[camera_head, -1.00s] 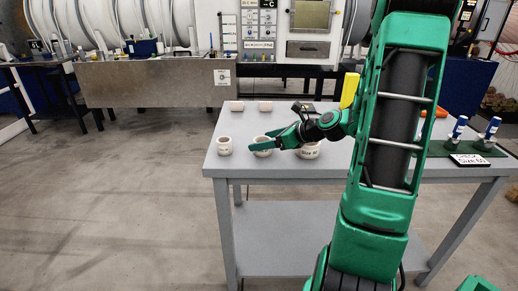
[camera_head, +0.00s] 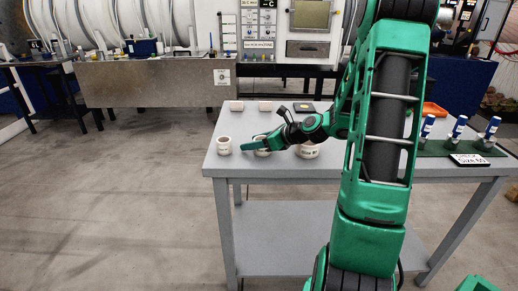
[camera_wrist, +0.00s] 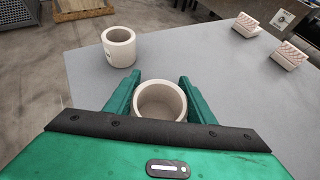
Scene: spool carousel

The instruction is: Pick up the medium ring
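Three cream rings stand in a row on the grey table (camera_head: 250,168). The small ring (camera_head: 224,146) is at the left and shows clear of my gripper in the wrist view (camera_wrist: 119,47). The medium ring (camera_wrist: 159,101) is upright between my gripper's (camera_wrist: 155,88) two green fingers, one on each side. The fingers are spread; I cannot tell whether they touch its wall. In the head view the fingers cover much of the medium ring. The large ring (camera_head: 307,150) is at the right, partly behind my arm.
Two pinkish blocks (camera_head: 237,106) (camera_head: 265,106) lie at the back of the table. At the right are several blue-topped bottles (camera_head: 459,128) on a green base, a label card (camera_head: 470,160) and an orange tray (camera_head: 434,110). The table's front left is clear.

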